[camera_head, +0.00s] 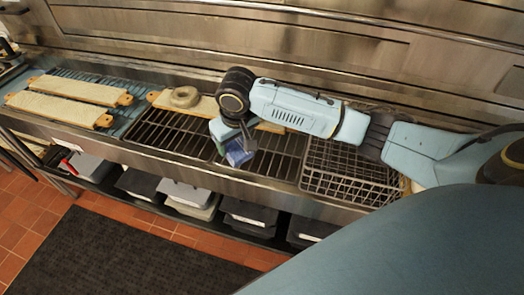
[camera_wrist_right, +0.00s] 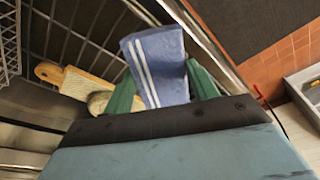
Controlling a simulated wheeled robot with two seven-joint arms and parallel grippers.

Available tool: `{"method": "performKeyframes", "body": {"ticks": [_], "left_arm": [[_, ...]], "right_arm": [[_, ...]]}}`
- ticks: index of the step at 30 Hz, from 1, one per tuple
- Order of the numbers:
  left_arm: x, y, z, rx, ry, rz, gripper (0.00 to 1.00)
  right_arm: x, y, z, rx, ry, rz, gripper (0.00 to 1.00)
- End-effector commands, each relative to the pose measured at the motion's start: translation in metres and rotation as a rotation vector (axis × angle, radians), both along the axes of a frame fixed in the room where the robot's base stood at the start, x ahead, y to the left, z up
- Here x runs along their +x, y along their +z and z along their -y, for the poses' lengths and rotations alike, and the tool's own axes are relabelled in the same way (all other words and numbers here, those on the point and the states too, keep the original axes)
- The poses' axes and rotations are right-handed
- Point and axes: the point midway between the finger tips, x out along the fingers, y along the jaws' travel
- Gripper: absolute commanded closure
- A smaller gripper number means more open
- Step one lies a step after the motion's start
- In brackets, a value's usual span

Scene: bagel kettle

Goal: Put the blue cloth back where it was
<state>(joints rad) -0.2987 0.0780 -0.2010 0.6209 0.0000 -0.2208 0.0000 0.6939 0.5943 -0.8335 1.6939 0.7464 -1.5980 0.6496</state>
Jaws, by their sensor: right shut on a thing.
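The blue cloth (camera_wrist_right: 163,62), folded with white stripes, is between the green fingers of my right gripper (camera_wrist_right: 165,85) in the right wrist view. In the head view the blue cloth (camera_head: 237,154) shows below my right gripper (camera_head: 236,143), over the dark grate (camera_head: 270,158) near the counter's front edge. My right gripper is shut on the cloth. I cannot tell whether the cloth touches the grate. My left gripper does not show in either view.
A wooden board (camera_head: 158,98) with a bagel (camera_head: 183,97) lies behind the grates. Two cloth-topped boards (camera_head: 85,90) lie at the left. A wire basket (camera_head: 345,173) stands at the right. Grey bins (camera_head: 190,194) sit on the shelf below. A dark mat (camera_head: 110,260) covers the floor.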

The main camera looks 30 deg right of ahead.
Motion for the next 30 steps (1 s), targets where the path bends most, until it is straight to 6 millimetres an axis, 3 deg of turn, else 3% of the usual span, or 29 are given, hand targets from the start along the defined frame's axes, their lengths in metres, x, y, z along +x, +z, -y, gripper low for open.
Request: {"method": "performKeyframes", "body": {"ticks": [1,3,9,18,25,30], "left_arm": [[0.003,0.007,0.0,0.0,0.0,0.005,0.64],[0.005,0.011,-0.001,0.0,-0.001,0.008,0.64],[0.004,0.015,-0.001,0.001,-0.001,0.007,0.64],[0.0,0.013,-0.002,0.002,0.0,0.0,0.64],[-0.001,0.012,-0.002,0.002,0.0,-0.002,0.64],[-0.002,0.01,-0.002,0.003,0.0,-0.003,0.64]], "right_arm": [[0.0,0.01,0.023,-0.011,-0.045,-0.055,0.65],[-0.004,0.018,0.045,-0.009,-0.093,-0.118,0.65],[-0.013,0.03,0.078,0.005,-0.17,-0.211,0.65],[-0.015,-0.02,0.08,0.01,-0.176,-0.223,0.65],[-0.015,-0.038,0.079,0.01,-0.175,-0.221,0.65],[-0.015,-0.062,0.079,0.009,-0.174,-0.221,0.65]]}}
